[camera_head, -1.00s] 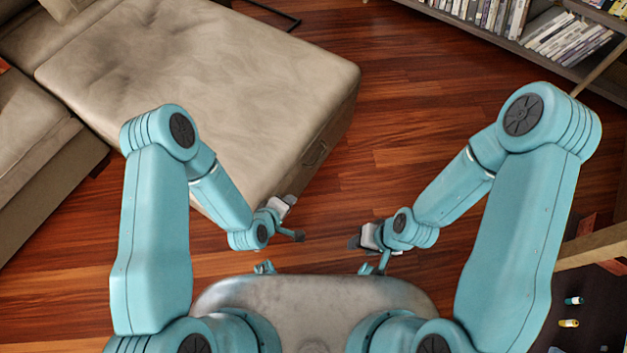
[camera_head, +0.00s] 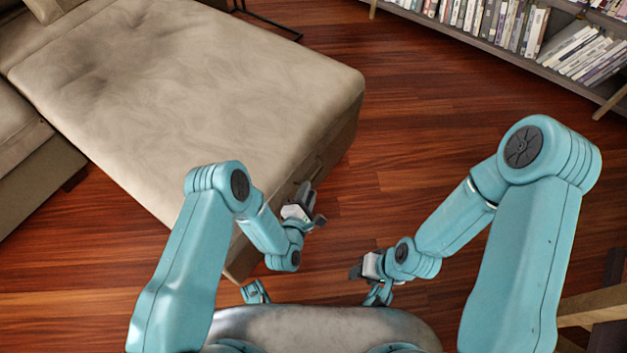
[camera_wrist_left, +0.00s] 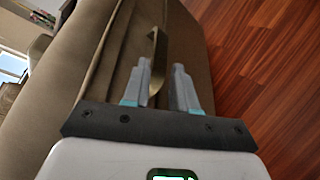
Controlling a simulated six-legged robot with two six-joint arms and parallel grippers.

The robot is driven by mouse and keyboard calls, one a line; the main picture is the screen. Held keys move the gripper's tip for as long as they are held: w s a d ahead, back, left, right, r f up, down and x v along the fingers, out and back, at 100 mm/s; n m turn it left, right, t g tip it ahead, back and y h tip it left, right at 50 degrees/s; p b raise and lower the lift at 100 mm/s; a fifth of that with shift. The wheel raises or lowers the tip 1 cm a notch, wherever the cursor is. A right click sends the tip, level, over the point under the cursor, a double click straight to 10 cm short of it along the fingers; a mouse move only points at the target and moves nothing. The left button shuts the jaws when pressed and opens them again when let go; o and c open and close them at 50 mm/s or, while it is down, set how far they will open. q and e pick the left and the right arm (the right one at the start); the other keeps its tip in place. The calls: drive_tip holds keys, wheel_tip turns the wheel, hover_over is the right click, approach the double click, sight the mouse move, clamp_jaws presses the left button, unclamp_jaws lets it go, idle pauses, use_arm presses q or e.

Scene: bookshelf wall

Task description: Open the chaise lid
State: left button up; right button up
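The chaise (camera_head: 200,80) is a long beige seat at the upper left in the head view, and its top lies flat. In the left wrist view a brass-coloured handle (camera_wrist_left: 155,58) sits on its side face (camera_wrist_left: 185,45). My left gripper (camera_head: 312,200) is beside that side face, close to the handle. In the left wrist view its two fingers (camera_wrist_left: 163,72) are apart, with the handle's lower end between them; I cannot tell whether they touch it. My right gripper (camera_head: 358,268) is over the floor, away from the chaise; its finger gap is unclear.
A bookshelf (camera_head: 500,45) with rows of books stands at the upper right. Open wooden floor (camera_head: 420,130) lies between it and the chaise. A wooden piece (camera_head: 595,308) shows at the lower right. A dark thin frame (camera_head: 268,22) is behind the chaise.

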sight(312, 181)
use_arm(q)
drive_tip(key=b+x, duration=0.1)
drive_tip(key=x, duration=0.4)
drive_tip(key=shift+w+f+b, duration=0.1)
drive_tip(key=shift+w+b, duration=0.15)
drive_tip(key=shift+b, duration=0.05)
drive_tip(key=shift+w+d, duration=0.15)
drive_tip(key=shift+w, duration=0.15)
